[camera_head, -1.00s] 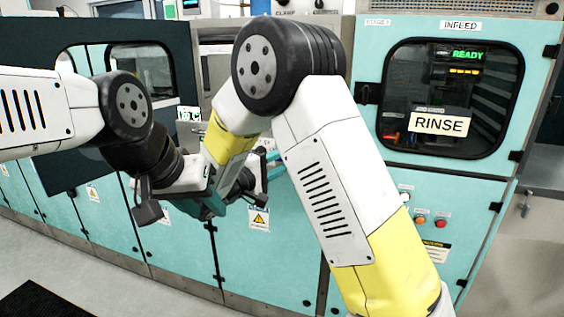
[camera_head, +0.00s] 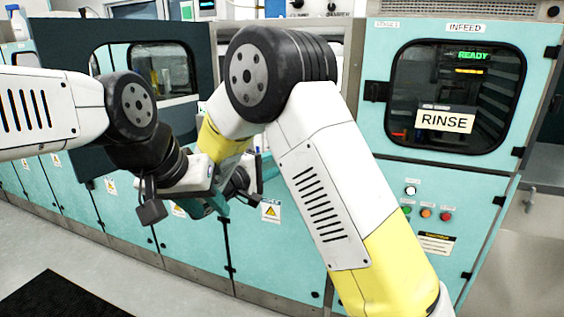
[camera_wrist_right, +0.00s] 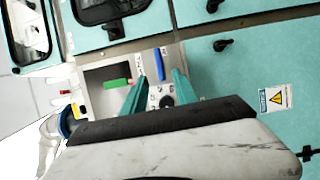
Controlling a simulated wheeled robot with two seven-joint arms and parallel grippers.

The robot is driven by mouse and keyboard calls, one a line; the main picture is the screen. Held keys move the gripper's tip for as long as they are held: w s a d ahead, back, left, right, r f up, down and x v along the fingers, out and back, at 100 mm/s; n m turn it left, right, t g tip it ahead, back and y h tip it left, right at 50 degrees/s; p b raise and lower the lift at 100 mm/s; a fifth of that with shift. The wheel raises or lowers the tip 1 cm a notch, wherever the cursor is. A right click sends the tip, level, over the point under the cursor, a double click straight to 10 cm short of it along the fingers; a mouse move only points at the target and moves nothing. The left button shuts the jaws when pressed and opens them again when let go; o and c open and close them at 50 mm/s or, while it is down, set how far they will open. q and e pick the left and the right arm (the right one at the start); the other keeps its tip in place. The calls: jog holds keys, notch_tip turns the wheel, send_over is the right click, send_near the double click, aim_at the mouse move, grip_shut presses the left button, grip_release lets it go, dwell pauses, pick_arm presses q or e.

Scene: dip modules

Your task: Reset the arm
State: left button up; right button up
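My left arm enters from the left in the head view, and its gripper (camera_head: 222,203) is near the middle, in front of the teal machine. Its teal fingers partly overlap dark parts of the wrists, so its opening is unclear. My right arm rises from the bottom right to a high elbow, then bends down to the left behind the left wrist. Its gripper is mostly hidden there. In the right wrist view my right gripper (camera_wrist_right: 158,85) has two teal fingers apart, with nothing seen between them except the distant panel.
A teal machine (camera_head: 290,250) runs across the view behind both arms. Its right cabinet has a window with a RINSE sign (camera_head: 444,121) and several buttons below. A dark mat (camera_head: 60,295) lies on the grey floor at bottom left. A control panel (camera_wrist_right: 115,85) shows in the wrist view.

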jog(key=s+d+m+g+y, duration=0.25)
jog(key=s+d+g, duration=0.3)
jog(key=d, duration=0.45)
jog(key=s+d+m+g+y, duration=0.1)
jog(key=s+d+m+g, duration=0.2)
jog(key=s+d+g, duration=0.5)
jog(key=s+r+m+t+y, duration=0.1)
jog(key=s+m+t+y, duration=0.1)
jog(key=s+y, duration=0.3)
jog(key=s+a+r+m+t+y, duration=0.1)
jog(key=s+r+t+y, duration=0.1)
jog(key=s+t+y, duration=0.2)
jog(key=s+y, duration=0.1)
jog(key=s, duration=0.2)
jog(key=shift+s+m+y, duration=0.35)
jog(key=shift+s, duration=0.05)
